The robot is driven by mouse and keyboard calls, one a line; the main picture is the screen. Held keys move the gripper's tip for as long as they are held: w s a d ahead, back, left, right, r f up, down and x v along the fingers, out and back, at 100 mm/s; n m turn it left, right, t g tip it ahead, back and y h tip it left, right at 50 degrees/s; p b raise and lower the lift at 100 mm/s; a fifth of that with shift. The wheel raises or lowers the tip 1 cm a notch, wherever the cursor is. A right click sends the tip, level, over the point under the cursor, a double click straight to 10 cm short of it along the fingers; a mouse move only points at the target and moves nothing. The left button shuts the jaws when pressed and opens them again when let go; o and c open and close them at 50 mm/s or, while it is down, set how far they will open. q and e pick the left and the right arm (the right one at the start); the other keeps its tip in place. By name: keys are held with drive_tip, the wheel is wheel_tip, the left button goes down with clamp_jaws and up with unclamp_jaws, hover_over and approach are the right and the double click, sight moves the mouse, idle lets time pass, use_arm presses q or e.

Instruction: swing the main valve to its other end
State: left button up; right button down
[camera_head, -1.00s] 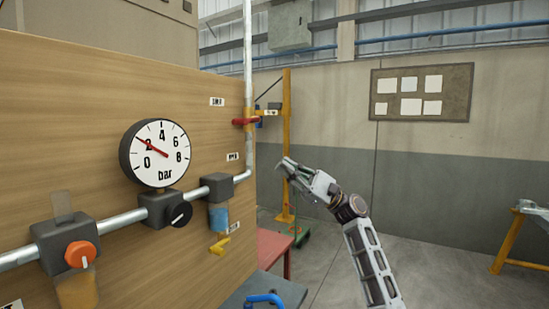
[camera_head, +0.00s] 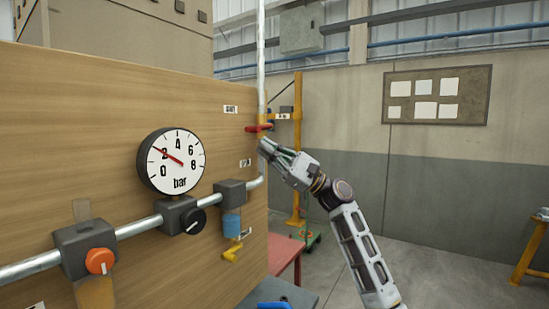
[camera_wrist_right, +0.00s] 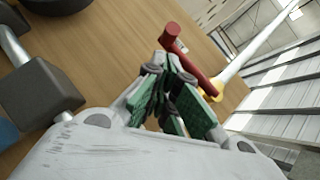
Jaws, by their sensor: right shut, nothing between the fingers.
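The main valve appears to be the one with the red lever (camera_head: 258,128) on the upright pipe at the board's right edge. In the right wrist view the red lever (camera_wrist_right: 188,60) lies just beyond the fingertips, with a yellow valve body (camera_wrist_right: 216,92) at its far end. My right gripper (camera_head: 264,145) is just below the lever in the head view. Its green-padded fingers (camera_wrist_right: 165,75) are shut with nothing between them. Whether they touch the lever I cannot tell. My left gripper is not in view.
The wooden board (camera_head: 100,110) carries a bar gauge (camera_head: 171,161), an orange knob (camera_head: 99,261), a black knob (camera_head: 194,222) and a yellow lever (camera_head: 232,252) along the lower pipe. A red table (camera_head: 285,252) stands behind the board. Open floor lies to the right.

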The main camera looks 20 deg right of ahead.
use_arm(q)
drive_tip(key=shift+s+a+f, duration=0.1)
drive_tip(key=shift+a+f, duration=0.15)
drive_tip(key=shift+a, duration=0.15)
use_arm(e)
drive_tip(key=shift+s+a+r, duration=0.3)
drive_tip(key=shift+a+r, duration=0.1)
drive_tip(key=shift+r, duration=0.25)
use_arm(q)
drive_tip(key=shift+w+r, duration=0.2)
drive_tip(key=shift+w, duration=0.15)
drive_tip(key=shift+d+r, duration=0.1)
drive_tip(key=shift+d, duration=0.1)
use_arm(e)
drive_tip(key=shift+r+t, duration=0.15)
drive_tip(key=shift+t, duration=0.15)
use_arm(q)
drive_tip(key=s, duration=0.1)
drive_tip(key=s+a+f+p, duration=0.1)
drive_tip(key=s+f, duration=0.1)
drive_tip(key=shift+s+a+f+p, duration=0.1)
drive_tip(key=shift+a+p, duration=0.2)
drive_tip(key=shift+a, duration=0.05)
use_arm(e)
drive_tip(key=shift+s+a+r+m+t, duration=0.15)
drive_tip(key=shift+s+r+m+t, duration=0.1)
drive_tip(key=shift+r+m+t, duration=0.5)
